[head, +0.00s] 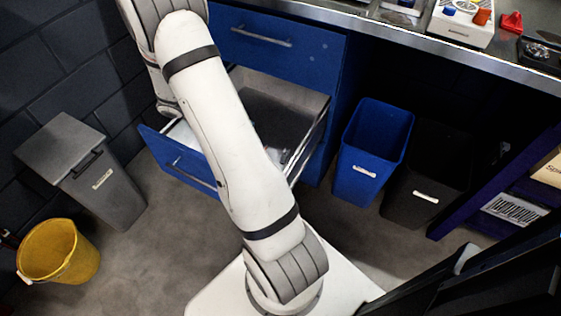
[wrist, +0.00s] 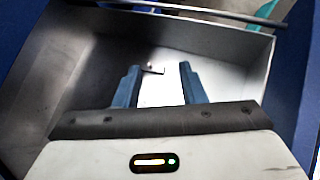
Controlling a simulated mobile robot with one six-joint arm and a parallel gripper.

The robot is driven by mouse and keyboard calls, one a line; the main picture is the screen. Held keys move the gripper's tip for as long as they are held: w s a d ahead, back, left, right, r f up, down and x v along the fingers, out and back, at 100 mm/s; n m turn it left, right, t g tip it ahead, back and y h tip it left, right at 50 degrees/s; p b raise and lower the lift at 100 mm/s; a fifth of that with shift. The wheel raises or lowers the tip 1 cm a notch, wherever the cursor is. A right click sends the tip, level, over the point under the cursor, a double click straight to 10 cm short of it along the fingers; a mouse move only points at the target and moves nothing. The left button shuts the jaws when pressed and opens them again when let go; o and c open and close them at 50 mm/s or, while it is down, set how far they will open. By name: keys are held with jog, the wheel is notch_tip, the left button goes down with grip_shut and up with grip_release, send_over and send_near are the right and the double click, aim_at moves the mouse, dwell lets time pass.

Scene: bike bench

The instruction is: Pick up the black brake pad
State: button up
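A small dark piece (wrist: 153,69), which may be the black brake pad, lies in the open drawer (wrist: 235,58) in the wrist view. It is too small and blurred to be sure. It shows between my gripper's fingertips, closer to the left one. My gripper (wrist: 160,69) is open, its two blue fingers apart and pointing into the drawer. I cannot tell whether a finger touches the piece. In the head view the same blue-fronted drawer (head: 186,166) stands open, and my arm hides my gripper and part of the drawer's inside.
A closed blue drawer (head: 262,40) sits above the open one, under the bench top (head: 400,40). A blue bin (head: 368,150) and a black bin (head: 427,180) stand to the right. A grey bin (head: 105,190) and a yellow bucket (head: 62,252) stand at left.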

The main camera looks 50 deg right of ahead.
aim_at(284, 151)
jog(key=d+f+n+h+b, duration=0.1)
jog(key=f, duration=0.3)
jog(key=d+f+n+b, duration=0.1)
jog(key=d+f+b, duration=0.1)
jog(key=f, duration=0.3)
jog(key=d+f+n+g+h+b, duration=0.1)
jog(key=d+f, duration=0.1)
jog(key=f, duration=0.3)
jog(key=shift+w+d+f+h, duration=0.1)
jog(key=shift+w+f+h, duration=0.2)
jog(key=shift+w, duration=0.1)
jog(key=shift+s+d+f, duration=0.15)
jog(key=shift+d+f, duration=0.05)
jog(key=shift+d, duration=0.05)
jog(key=b+x, duration=0.3)
jog(key=x, duration=0.4)
jog(key=shift+d+r, duration=0.1)
jog(key=shift+d, duration=0.15)
jog(key=shift+c, duration=0.5)
grip_shut()
